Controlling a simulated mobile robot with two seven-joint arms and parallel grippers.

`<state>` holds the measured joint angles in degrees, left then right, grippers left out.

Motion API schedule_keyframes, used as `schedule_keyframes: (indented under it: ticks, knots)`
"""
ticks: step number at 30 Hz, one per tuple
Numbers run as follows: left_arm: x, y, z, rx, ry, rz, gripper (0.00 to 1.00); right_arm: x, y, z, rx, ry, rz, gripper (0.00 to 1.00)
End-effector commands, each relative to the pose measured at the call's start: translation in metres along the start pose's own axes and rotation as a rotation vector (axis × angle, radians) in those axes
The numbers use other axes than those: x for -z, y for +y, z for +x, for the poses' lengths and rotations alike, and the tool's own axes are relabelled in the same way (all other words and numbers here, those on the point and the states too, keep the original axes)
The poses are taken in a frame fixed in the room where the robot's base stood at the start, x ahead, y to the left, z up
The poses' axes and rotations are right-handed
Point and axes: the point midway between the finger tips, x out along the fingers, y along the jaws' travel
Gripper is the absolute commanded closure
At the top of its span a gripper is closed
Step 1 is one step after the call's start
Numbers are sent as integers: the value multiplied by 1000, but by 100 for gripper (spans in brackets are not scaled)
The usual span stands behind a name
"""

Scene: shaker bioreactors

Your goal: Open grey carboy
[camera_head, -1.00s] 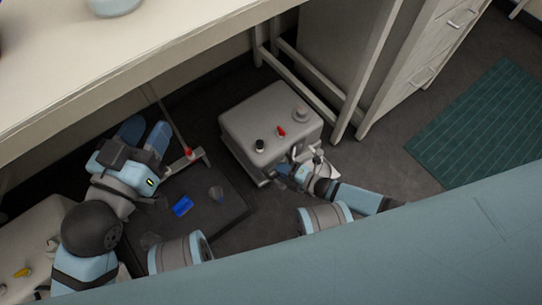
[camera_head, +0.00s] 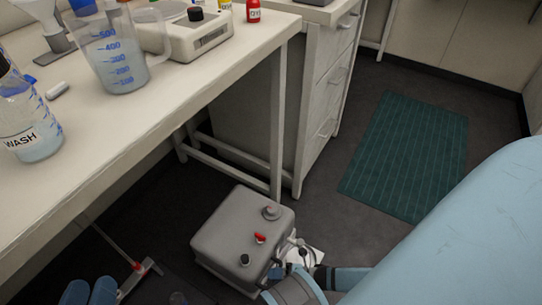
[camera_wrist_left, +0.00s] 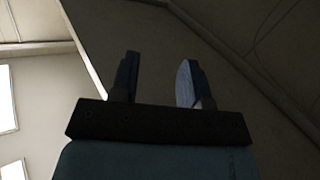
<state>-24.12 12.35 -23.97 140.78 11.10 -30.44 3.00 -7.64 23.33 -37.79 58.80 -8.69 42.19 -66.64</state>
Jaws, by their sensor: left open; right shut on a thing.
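The grey carboy (camera_head: 225,225) is a boxy container standing on the floor in the head view. Its top carries a grey round cap (camera_head: 271,212), a red valve or knob (camera_head: 260,238) and a black cap (camera_head: 245,260). My right gripper (camera_head: 296,252) is at the carboy's near right side, shut on a part there. My own arm partly hides which part it is. My left gripper (camera_head: 88,291) shows only as blue fingers at the bottom left edge, apart from the carboy. In the left wrist view it (camera_wrist_left: 158,82) is open and empty.
A metal T-shaped rod (camera_head: 137,268) is left of the carboy. A green mat (camera_head: 410,155) covers floor at right.

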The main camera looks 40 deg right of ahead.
Motion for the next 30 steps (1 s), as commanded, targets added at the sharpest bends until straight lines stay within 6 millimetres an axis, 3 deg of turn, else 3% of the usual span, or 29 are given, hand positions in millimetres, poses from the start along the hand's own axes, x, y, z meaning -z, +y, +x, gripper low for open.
schedule_keyframes:
  ticks: [8,9,11,23,30]
  knots:
    - [4,0,1,-4,9,6,57,0,0,0,0,1,-1,100]
    - [4,0,1,-4,9,8,57,0,0,0,0,1,-1,76]
    - [4,0,1,-5,10,10,57,0,0,0,1,0,-1,62]
    - [9,0,1,-5,16,15,57,0,0,-8,2,0,0,61]
    - [29,4,-2,7,83,2,57,0,2,-56,4,-1,1,61]
